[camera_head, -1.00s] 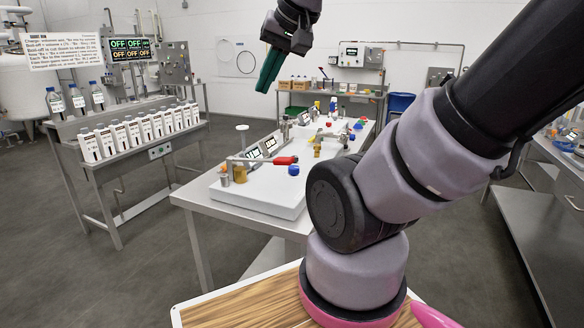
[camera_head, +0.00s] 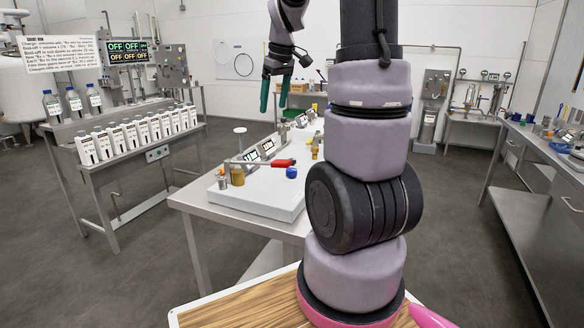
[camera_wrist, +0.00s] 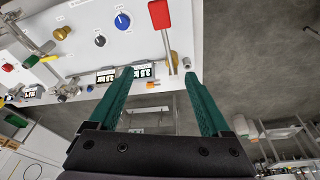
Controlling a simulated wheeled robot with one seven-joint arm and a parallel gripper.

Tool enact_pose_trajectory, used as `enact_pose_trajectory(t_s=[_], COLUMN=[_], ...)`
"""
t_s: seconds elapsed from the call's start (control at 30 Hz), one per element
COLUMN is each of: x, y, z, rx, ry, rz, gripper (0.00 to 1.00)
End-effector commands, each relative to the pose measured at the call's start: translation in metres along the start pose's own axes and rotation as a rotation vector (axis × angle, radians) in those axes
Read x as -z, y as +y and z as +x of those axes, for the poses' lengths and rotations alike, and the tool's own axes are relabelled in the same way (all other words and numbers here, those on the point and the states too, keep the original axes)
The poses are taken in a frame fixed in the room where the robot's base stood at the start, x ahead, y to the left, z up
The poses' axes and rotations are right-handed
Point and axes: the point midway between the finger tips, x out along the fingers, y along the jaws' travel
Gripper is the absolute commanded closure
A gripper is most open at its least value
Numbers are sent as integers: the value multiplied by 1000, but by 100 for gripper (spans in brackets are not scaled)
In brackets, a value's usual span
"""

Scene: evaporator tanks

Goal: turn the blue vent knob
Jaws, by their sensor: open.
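A blue knob (camera_head: 291,172) sits on the white panel (camera_head: 262,200) at the near end of the steel bench. The same blue knob (camera_wrist: 122,21) shows near the top of the wrist view, left of a red-handled lever (camera_wrist: 158,14). My gripper (camera_head: 274,108) hangs above the bench, with its two green fingers apart and empty. In the wrist view my gripper (camera_wrist: 160,72) is open, with the blue knob beyond the fingertips and untouched. A dark knob (camera_wrist: 100,41) and a brass knob (camera_wrist: 62,33) are on the same panel.
The red lever (camera_head: 283,163) lies close to the blue knob. A brass part (camera_head: 238,175) and small displays (camera_head: 268,147) stand around the panel. A rack of white bottles (camera_head: 133,134) is at left. The floor at right (camera_head: 450,240) is clear.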

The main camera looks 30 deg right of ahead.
Motion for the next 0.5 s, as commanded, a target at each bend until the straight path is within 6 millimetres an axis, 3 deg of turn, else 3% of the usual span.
enact_pose_trajectory(t_s=[0.1, 0.3, 0.5], x=[8, 6, 0], y=[39, 91, 115], z=[47, 116, 151], rx=[16, 55, 84], ry=[-83, -189, -238], rz=[-129, -339, -447], gripper=[18, 18, 18])
